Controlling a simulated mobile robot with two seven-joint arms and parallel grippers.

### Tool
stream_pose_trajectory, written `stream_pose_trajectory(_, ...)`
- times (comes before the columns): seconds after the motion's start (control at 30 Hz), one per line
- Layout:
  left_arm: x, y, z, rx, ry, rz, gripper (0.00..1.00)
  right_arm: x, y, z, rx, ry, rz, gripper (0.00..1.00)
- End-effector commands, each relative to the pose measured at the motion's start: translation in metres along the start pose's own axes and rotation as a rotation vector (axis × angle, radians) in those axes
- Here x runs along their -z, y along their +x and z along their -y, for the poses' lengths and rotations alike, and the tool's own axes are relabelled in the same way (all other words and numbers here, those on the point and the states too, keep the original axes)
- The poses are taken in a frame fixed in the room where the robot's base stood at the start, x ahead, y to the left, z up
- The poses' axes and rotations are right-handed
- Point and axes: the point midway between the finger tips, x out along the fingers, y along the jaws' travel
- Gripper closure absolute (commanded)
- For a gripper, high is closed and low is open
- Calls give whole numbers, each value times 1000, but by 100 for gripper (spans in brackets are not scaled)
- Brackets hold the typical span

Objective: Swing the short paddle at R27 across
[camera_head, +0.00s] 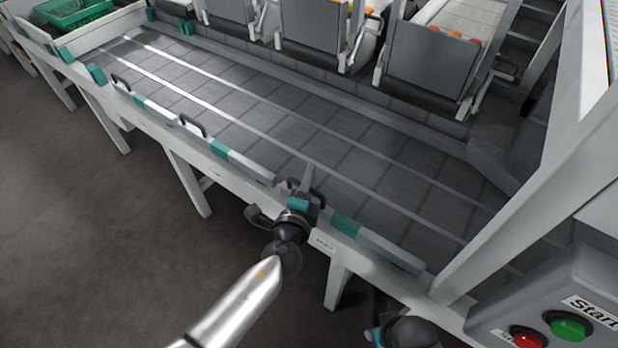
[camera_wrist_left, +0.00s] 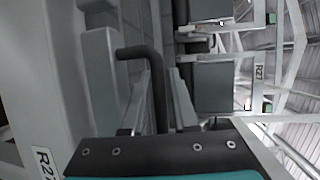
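A dark bent handle (camera_wrist_left: 140,53) rises in the left wrist view, between the two grey fingers of my left gripper (camera_wrist_left: 160,100). Whether the fingers touch it is unclear. A label R27 (camera_wrist_left: 44,165) shows at lower left there. In the head view my left gripper (camera_head: 306,184) is at the front rail of the grey belt (camera_head: 330,130), partly hiding the handle and the paddle there. A white label (camera_head: 325,243) is just below, too small to read. My right gripper (camera_head: 402,332) is at the bottom edge, apart from the rail, its fingers mostly out of view.
More handles (camera_head: 190,124) and teal blocks (camera_head: 344,226) line the front rail. Grey bins (camera_head: 425,60) with tomatoes stand behind the belt. A control box with a green Start button (camera_head: 568,325) is at lower right. The belt is empty. A green crate (camera_head: 75,14) is at upper left.

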Motion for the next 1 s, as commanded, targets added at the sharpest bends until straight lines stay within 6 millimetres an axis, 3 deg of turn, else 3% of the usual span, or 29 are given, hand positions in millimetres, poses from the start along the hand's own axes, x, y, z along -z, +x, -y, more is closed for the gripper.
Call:
stream_pose_trajectory(0.33,0,3,0,0,-1,0,73,1,-2,0,0,1,-1,50)
stream_pose_trajectory(0.6,0,3,0,0,0,0,100,2,-2,0,0,1,-2,50)
stream_pose_trajectory(1.0,0,3,0,0,0,0,100,2,-2,0,0,1,-2,50)
